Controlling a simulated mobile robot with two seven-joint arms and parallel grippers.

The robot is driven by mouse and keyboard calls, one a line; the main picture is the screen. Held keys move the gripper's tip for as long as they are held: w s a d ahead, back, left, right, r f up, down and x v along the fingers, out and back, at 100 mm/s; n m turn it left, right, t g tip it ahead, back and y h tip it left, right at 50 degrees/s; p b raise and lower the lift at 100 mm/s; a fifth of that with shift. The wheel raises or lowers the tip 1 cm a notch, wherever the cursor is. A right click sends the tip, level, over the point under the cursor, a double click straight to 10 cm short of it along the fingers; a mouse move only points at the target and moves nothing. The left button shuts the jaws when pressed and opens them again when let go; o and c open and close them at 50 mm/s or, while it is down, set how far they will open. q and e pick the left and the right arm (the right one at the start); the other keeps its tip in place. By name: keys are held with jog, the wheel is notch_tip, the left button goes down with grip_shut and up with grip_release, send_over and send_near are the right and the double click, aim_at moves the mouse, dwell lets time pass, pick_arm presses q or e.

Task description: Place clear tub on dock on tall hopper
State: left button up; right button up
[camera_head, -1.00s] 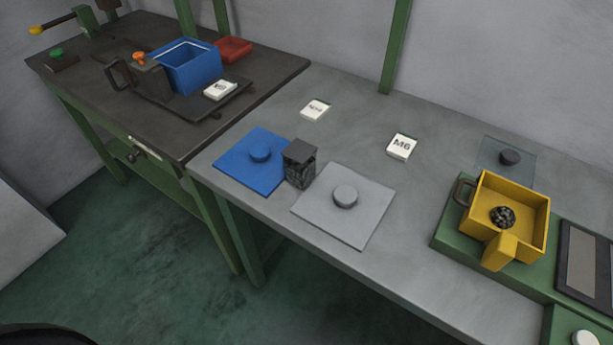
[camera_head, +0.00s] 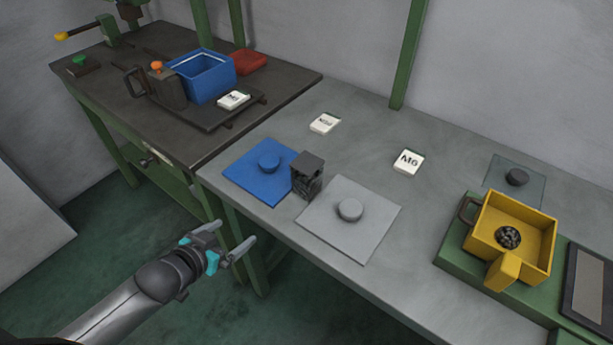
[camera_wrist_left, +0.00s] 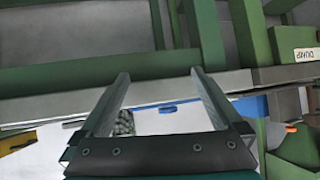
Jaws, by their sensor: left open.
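A small box with see-through sides, dark speckled contents and a dark top (camera_head: 306,176), seemingly the clear tub, stands on the grey bench between a blue plate (camera_head: 247,181) and a light grey plate (camera_head: 335,230), each with a round knob. My left gripper (camera_head: 231,239) is open and empty, in front of the bench's front edge and apart from the box. In the left wrist view its two fingers (camera_wrist_left: 160,76) stand apart, with a mottled dark patch (camera_wrist_left: 124,122) partly hidden by one finger. I cannot tell which thing is the tall hopper or its dock.
A yellow bin (camera_head: 530,231) with dark pieces sits on a green base at right. A transparent plate with a dark knob (camera_head: 516,177) lies behind it. White cards, one marked M6 (camera_head: 409,161), lie on the bench. A blue bin (camera_head: 205,78) stands on the dark table.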

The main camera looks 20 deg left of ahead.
aim_at(307, 167)
pick_arm(q)
jog(key=w+d+r+m+t+h, duration=0.15)
jog(key=d+r, duration=0.25)
jog(key=r, duration=0.4)
jog(key=d+r+m+t+h, duration=0.15)
jog(key=d+r, duration=0.25)
jog(key=r, duration=0.4)
jog(key=shift+n+g+h, duration=0.3)
jog(key=shift+n+g, duration=0.2)
jog(key=b+x, duration=0.2)
jog(key=x, duration=0.7)
jog(key=shift+w+d+f, duration=0.15)
jog(key=shift+w+f, duration=0.1)
jog(key=shift+f, duration=0.05)
jog(key=shift+b+x, duration=0.75)
jog(key=shift+x, duration=1.95)
jog(key=shift+d+r, duration=0.15)
grip_shut()
jog(key=shift+r, duration=0.1)
